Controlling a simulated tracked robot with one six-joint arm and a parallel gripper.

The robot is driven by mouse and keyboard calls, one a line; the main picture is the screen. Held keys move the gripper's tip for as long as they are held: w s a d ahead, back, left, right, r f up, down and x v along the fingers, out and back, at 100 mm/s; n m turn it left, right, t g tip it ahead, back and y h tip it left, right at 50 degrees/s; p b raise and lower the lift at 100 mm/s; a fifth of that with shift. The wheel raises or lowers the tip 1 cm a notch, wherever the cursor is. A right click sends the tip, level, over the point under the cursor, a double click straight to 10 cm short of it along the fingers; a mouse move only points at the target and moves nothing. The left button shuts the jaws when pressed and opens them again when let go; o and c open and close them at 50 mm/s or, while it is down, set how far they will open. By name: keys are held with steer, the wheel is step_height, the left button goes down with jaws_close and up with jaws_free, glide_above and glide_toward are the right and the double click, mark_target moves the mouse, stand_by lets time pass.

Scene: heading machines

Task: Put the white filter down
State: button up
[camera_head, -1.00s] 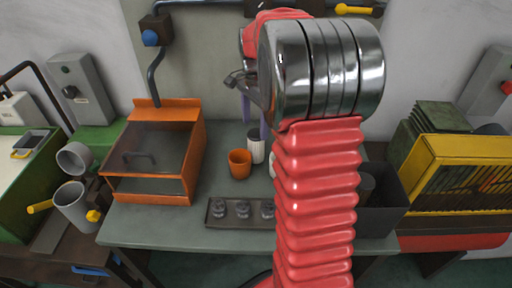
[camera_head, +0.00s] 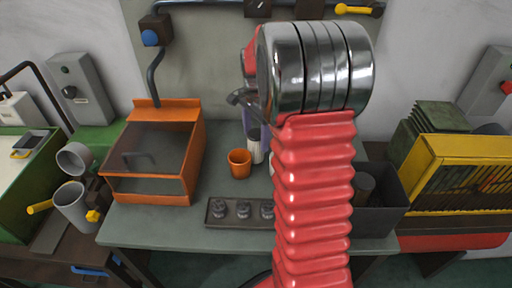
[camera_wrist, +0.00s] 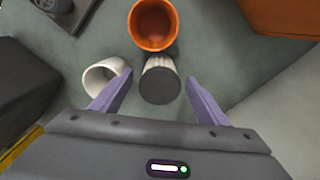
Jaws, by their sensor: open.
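The white filter (camera_head: 256,152) is a pale ribbed cylinder with a dark end. It stands upright on the grey-green bench, behind and right of the orange cup, partly hidden by my gripper. In the wrist view the filter (camera_wrist: 160,81) lies between the tips of the two purple fingers of my gripper (camera_wrist: 158,79), with a gap on each side. My gripper is open and holds nothing. In the head view my arm hides most of the gripper; a purple finger shows just above the filter.
The orange cup (camera_wrist: 153,24) is close to the filter. A white cup (camera_wrist: 104,75) lies close to the left finger in the wrist view. An orange box (camera_head: 152,160) with a clear lid, a tray (camera_head: 232,221) of small grey parts and a dark bin (camera_head: 385,208) stand on the bench.

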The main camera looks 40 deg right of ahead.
steer(key=c, duration=1.6)
steer(key=shift+r, duration=5.05)
steer(key=shift+c, duration=0.2)
